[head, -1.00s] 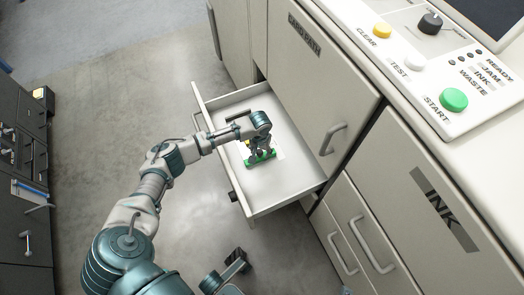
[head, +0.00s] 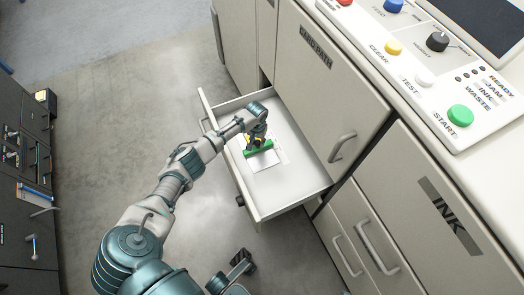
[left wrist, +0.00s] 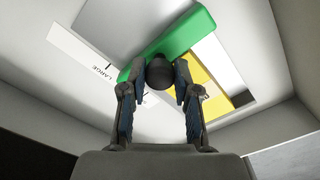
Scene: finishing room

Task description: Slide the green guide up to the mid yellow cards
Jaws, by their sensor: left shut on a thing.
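The green guide (head: 258,150) is a bar lying across the open drawer. It also shows in the left wrist view (left wrist: 187,36), with a dark round knob (left wrist: 160,74) on its near side. My left gripper (left wrist: 158,80) is shut on that knob. The yellow cards (left wrist: 218,103) lie beside the guide on the gripper's side, partly hidden by the finger. The guide's edge looks close to the cards; I cannot tell whether they touch. In the head view only a bit of yellow shows by the gripper. My right gripper (head: 240,263) shows small and dark at the bottom.
The drawer (head: 287,202) has low walls around the guide. A white strip marked LARGE (left wrist: 90,62) lies on its floor; another label is partly hidden. The cabinet front with handles (head: 342,147) stands to the right, below a button panel (head: 440,95).

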